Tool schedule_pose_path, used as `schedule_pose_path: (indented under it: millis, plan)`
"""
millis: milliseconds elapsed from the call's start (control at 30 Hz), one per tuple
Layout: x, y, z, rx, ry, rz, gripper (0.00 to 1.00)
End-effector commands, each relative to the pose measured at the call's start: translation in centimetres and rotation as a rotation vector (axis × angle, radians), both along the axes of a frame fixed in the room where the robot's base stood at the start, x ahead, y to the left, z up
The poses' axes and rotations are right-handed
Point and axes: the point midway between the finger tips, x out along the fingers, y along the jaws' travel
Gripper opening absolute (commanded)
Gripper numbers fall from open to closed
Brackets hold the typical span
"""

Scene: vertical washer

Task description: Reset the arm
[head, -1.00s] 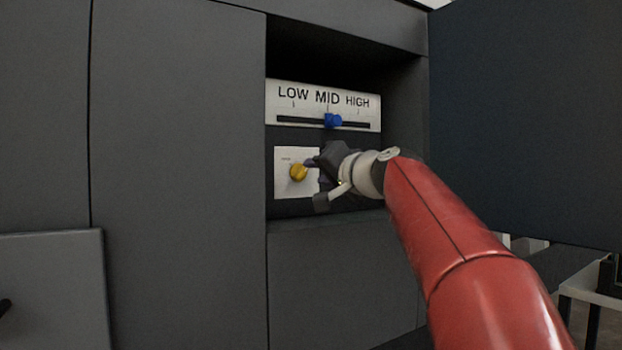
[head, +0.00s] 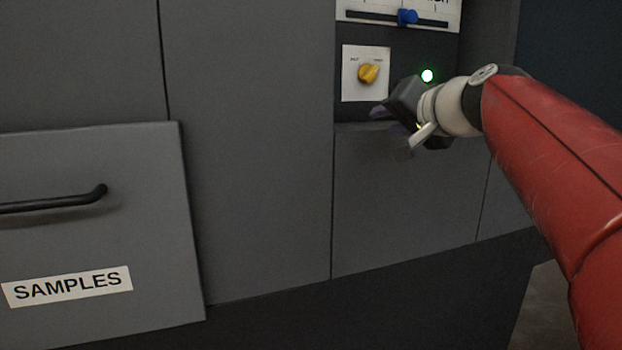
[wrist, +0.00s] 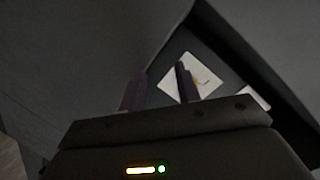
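My gripper (head: 392,130) is in front of the washer, just below and right of the yellow knob (head: 369,73), and apart from it. In the wrist view my gripper (wrist: 160,85) shows two dark purple fingers with a gap between them and nothing held. The knob sits on a white plate (head: 350,92), which also shows in the wrist view (wrist: 178,70), partly behind one finger. A green light (head: 427,76) glows to the right of the knob.
A blue slider (head: 407,17) sits on the LOW-MID-HIGH panel (head: 358,6) above, cut off by the picture's top. A grey panel labelled SAMPLES (head: 90,285) with a black handle (head: 60,202) stands out at left. A dark surface lies at right behind my arm.

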Motion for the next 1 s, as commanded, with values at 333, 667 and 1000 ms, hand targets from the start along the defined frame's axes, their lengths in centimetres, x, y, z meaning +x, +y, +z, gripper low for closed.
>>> schedule_pose_path:
  millis: [333,667,1000]
  plan:
    - [-15.4,2.6,-21.3,-0.403,0.444,0.092,0.33]
    - [-25.7,0.6,-33.8,-0.682,0.677,0.152,0.33]
    - [-26.6,0.3,-34.9,-0.708,0.698,0.158,0.33]
